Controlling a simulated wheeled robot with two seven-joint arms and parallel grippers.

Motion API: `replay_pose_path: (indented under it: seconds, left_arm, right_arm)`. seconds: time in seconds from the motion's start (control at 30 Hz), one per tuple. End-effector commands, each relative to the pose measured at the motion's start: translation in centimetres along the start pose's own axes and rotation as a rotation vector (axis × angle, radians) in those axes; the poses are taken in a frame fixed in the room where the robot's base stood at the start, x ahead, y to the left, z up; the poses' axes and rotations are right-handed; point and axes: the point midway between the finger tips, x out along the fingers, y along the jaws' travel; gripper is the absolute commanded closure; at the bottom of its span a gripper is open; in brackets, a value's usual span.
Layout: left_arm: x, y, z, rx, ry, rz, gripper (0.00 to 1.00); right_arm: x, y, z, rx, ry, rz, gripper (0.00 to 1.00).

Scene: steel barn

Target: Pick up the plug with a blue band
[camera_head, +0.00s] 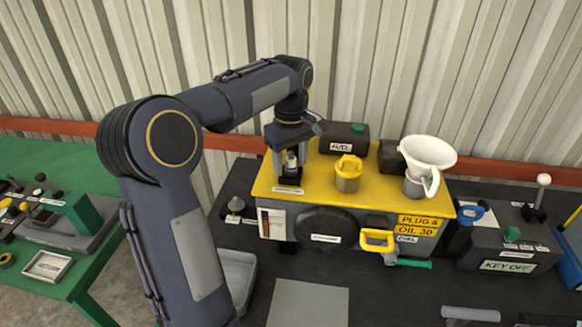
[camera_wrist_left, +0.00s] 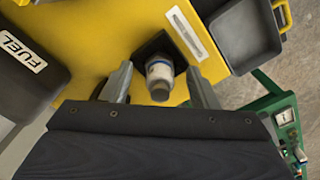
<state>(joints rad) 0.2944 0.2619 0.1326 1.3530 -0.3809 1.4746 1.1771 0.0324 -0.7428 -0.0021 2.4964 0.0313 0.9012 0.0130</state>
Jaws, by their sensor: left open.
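The plug with a blue band (camera_wrist_left: 160,72) stands in a dark square socket on the yellow top of the engine block (camera_head: 320,176). In the wrist view it is a white body with a blue band and a dark rounded end facing the camera. In the head view the plug (camera_head: 291,162) shows small below my left wrist. My left gripper (camera_wrist_left: 161,88) is open, with one finger on each side of the plug and a gap visible on both sides. In the head view the left gripper (camera_head: 290,154) is at the left end of the yellow top. My right gripper is not in view.
A grey KEY OFF box (camera_head: 508,248) is at right. A green bench (camera_head: 98,178) is at left. Corrugated wall lies behind.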

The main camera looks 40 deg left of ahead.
Motion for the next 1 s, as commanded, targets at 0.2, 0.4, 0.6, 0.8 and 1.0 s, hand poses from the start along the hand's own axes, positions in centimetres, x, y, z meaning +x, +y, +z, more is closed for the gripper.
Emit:
replay_pose_path:
  seconds: [0.2,0.4,0.6,0.8,1.0]
  left_arm:
    - [0.0,0.0,0.0,0.001,0.000,0.000,0.56]
    - [0.0,0.0,0.0,0.001,0.000,0.000,0.83]
    - [-0.1,0.0,0.0,0.001,0.000,0.000,0.98]
    - [-0.3,0.0,0.0,0.001,0.000,0.000,0.98]
    - [-2.1,0.1,0.0,0.002,0.002,0.004,0.98]
  right_arm:
    - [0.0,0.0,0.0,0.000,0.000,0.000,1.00]
    - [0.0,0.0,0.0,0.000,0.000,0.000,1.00]
    - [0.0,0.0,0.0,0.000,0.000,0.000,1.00]
    - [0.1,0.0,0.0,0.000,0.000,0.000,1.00]
    - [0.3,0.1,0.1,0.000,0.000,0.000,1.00]
